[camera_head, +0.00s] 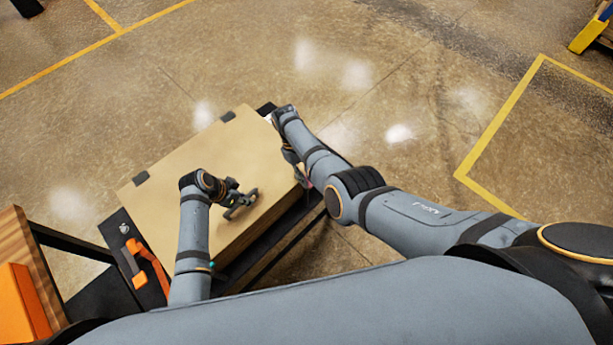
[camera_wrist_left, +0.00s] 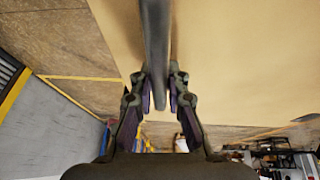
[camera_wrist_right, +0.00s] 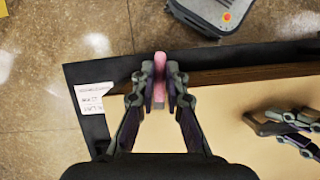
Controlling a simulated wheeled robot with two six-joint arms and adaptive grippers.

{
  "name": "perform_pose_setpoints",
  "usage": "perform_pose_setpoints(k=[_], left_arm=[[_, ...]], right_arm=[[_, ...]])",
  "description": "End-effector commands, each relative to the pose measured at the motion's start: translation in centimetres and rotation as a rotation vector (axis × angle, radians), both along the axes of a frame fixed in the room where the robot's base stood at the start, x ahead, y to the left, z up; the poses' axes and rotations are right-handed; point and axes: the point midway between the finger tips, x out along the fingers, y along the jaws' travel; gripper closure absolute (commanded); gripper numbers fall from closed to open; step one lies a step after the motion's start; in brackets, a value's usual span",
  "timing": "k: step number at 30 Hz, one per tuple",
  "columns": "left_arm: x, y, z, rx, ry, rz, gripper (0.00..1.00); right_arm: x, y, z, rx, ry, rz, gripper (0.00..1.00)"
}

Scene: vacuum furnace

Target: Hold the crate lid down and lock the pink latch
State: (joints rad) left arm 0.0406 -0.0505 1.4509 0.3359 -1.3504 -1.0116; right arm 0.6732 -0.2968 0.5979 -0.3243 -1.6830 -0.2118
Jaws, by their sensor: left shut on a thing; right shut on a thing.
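The crate's flat tan lid (camera_head: 170,182) fills the middle of the head view and looks closed on the crate. My left gripper (camera_head: 240,203) is low over the lid, shut on a dark grey bar. In the left wrist view that bar (camera_wrist_left: 156,45) runs between its fingers, against the tan surface. The latch stands at the brown rim in the right wrist view.
An orange box (camera_head: 22,305) and a wooden top (camera_head: 22,250) stand at the lower left. An orange strap-like part (camera_head: 150,262) lies beside the crate. A white label (camera_wrist_right: 91,98) is on the dark border near the latch.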

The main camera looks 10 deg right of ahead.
Motion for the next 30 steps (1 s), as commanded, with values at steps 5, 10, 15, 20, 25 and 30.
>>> perform_pose_setpoints(k=[5, 10, 15, 20, 25, 30], left_arm=[[0.35, 0.69, -0.2, 0.02, -0.01, 0.004, 1.0], [0.35, 0.69, -0.16, 0.02, -0.01, 0.004, 1.0], [0.35, 0.7, -0.16, 0.02, -0.01, 0.004, 1.0], [0.35, 0.69, -0.14, 0.02, -0.011, 0.005, 1.0], [0.37, 0.69, -0.13, 0.02, -0.011, 0.005, 1.0], [0.37, 0.69, -0.12, 0.02, -0.011, 0.005, 1.0]], right_arm=[[-0.43, -0.18, -0.45, -0.004, 0.012, -0.001, 0.69], [-0.26, -0.07, -0.3, -0.002, 0.007, -0.001, 0.65], [-0.17, -0.01, -0.23, 0.0, 0.004, -0.001, 0.65], [-0.13, 0.01, -0.18, 0.0, 0.003, -0.002, 0.65], [-0.03, -0.21, -0.17, 0.0, 0.002, -0.1, 0.65], [-0.04, -0.45, -0.22, 0.003, 0.002, -0.423, 0.65]])
